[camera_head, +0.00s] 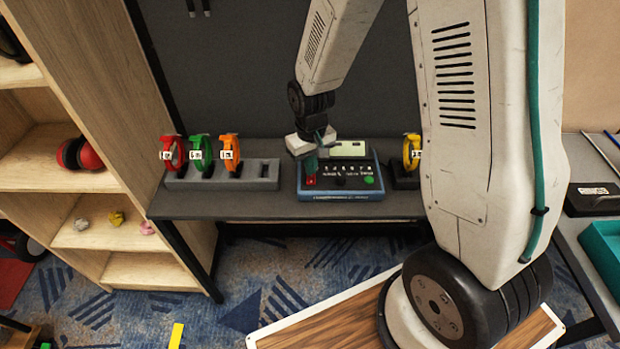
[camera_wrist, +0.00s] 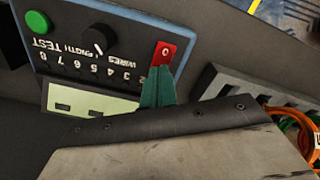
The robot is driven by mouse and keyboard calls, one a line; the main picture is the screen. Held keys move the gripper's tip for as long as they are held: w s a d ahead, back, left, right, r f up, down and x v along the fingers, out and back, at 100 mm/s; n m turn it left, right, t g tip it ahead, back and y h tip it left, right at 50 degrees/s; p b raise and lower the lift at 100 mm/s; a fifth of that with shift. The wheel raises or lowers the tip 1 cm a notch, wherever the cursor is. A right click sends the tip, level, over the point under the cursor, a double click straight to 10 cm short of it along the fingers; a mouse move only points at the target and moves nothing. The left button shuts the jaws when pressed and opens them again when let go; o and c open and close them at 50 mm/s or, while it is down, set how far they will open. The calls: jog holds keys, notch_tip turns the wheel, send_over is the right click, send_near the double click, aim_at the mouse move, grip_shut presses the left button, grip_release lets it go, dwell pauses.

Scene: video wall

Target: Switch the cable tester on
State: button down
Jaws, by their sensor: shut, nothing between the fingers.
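The cable tester (camera_head: 340,195) is a blue-edged box with a dark face, lying on the grey bench shelf. It also shows in the wrist view (camera_wrist: 105,22). Its red rocker switch (camera_wrist: 165,50), marked 0 at the visible end, is at the tester's front left corner in the head view (camera_head: 311,181). My gripper (camera_head: 311,170) is shut and empty, with teal fingers pointing down over the switch. In the wrist view the fingertips (camera_wrist: 160,70) overlap one end of the switch; I cannot tell if they press it. The fingers hide part of the switch.
The tester has a green button (camera_head: 369,180), a dark knob (camera_wrist: 98,39) and a pale screen (camera_head: 348,148). A grey rack (camera_head: 240,183) with red, green and orange cable coils stands left. A dark holder with a yellow coil (camera_head: 411,150) stands right.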

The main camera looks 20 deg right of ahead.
aim_at(317, 186)
notch_tip(317, 186, up, 6)
dwell(0.6)
jog(key=shift+r, duration=0.1)
dwell(0.3)
jog(key=s+d+r+m+t, duration=0.1)
jog(key=s+d+r, duration=0.1)
jog(key=s+r, duration=1.8)
jog(key=shift+s+d+r, duration=0.2)
jog(key=shift+s+r, duration=0.2)
jog(key=shift+s, duration=1.65)
